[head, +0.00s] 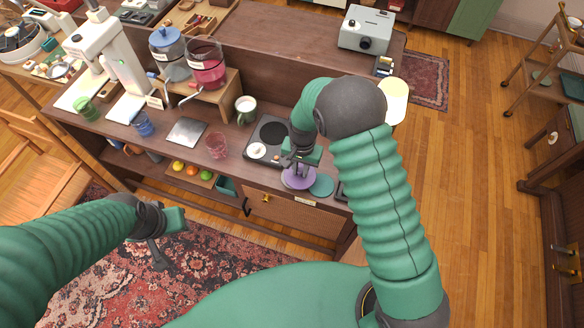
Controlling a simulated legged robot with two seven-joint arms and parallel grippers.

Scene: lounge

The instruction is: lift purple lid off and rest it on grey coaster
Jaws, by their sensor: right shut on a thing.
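The purple lid (298,179) is a round disc near the counter's front edge. My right gripper (297,169) is shut on it from above, and its fingers hide the lid's middle. I cannot tell whether the lid touches what is under it. A round teal disc (322,186) lies just right of the lid. I cannot surely pick out the grey coaster; a flat grey square (185,132) lies farther left on the counter, and a dark edge shows right of the teal disc, mostly behind my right arm. My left gripper (160,257) hangs over the rug, away from the counter; its finger gap is unclear.
A black hob (270,138) with a white round item stands left of the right gripper. A mug (245,109), a reddish glass (216,145) and two drink dispensers (207,66) stand farther left. My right arm hides the counter's right end.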

